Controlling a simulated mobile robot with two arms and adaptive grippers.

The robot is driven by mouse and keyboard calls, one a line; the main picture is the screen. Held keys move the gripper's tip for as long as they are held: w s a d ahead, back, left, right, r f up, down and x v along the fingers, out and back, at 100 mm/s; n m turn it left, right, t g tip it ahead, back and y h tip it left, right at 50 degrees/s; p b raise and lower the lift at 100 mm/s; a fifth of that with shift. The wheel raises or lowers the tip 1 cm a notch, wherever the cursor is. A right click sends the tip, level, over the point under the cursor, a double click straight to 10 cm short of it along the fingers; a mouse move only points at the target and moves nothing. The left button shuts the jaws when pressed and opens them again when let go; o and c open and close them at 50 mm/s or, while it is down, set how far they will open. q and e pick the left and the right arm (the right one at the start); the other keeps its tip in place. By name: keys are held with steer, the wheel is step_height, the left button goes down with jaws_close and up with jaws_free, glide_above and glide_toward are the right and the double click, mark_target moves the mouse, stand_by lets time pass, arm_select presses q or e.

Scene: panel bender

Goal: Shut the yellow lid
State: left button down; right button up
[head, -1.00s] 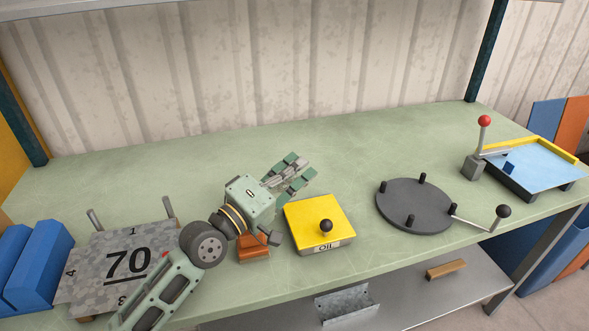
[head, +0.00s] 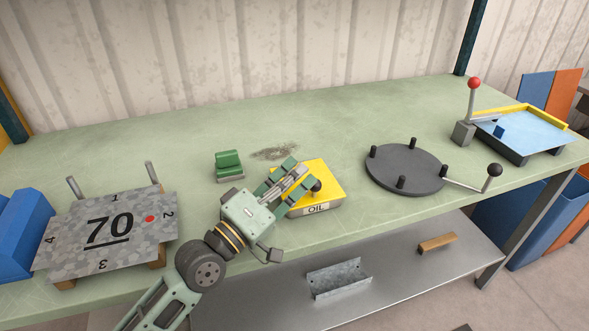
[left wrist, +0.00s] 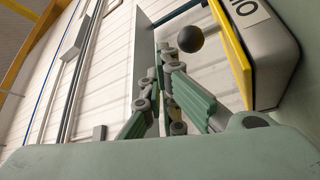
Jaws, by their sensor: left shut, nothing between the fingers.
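The yellow lid (head: 326,177) lies on the box marked OIL (head: 316,209) near the bench's front edge. It looks flat on the box, with no clear gap. Its round black knob (head: 316,185) sticks up, partly behind my fingers. My left gripper (head: 297,176) is shut and empty, over the lid's left part and close to the knob. In the left wrist view, the shut fingers (left wrist: 165,70) point toward the knob (left wrist: 190,39), and the lid's yellow edge (left wrist: 230,50) runs along the box. I cannot tell whether the fingers touch the knob. My right gripper is not in view.
A green block (head: 229,165) and a dark stain (head: 276,151) are behind my gripper. A plate marked 70 (head: 120,232) is at left. A dark turntable (head: 405,168) with pegs and a crank is at right, before a red-knobbed lever (head: 474,84). The rear bench is largely clear.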

arm_select(q)
steer(key=shift+s+f, duration=0.1)
steer(key=shift+f, duration=0.15)
stand_by(0.4)
steer(key=shift+s+a+f, duration=0.1)
steer(key=shift+s, duration=0.05)
steer(key=v, duration=1.1)
steer(key=shift+s+a, duration=0.2)
steer(key=shift+s, duration=0.05)
